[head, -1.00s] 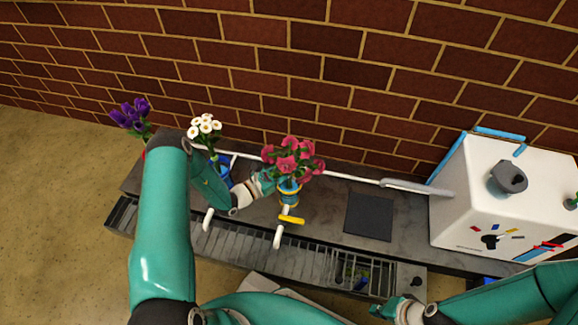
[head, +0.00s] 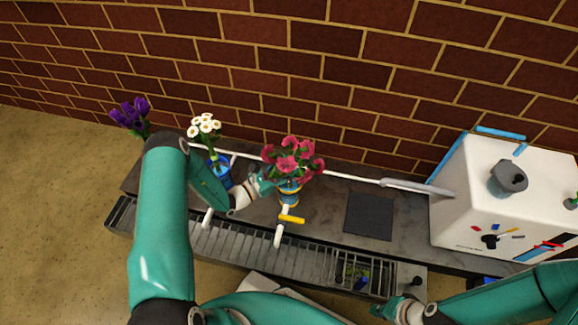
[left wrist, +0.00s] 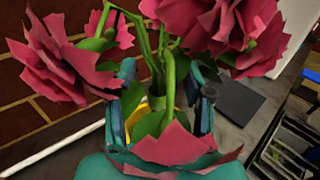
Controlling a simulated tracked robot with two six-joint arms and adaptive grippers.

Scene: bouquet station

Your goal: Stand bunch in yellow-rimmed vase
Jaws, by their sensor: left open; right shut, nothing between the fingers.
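The bunch of pink-red flowers (head: 290,158) stands upright, with its stems in the yellow-rimmed vase (head: 289,197), which is blue. My left gripper (head: 268,183) is beside the stems at the vase's left, just under the blooms. In the left wrist view the left gripper (left wrist: 168,103) is open, with a finger on each side of the green stems (left wrist: 168,75). A bit of the yellow rim shows behind them, and petals cover much of the gripper. My right gripper (head: 388,309) is shut and empty, low in front of the counter.
A blue vase (head: 219,171) with white flowers (head: 205,127) stands left of the left gripper; purple flowers (head: 130,114) are farther left. A dark mat (head: 369,216) lies to the right, then a white box (head: 480,200). A slatted trough (head: 235,241) runs along the front.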

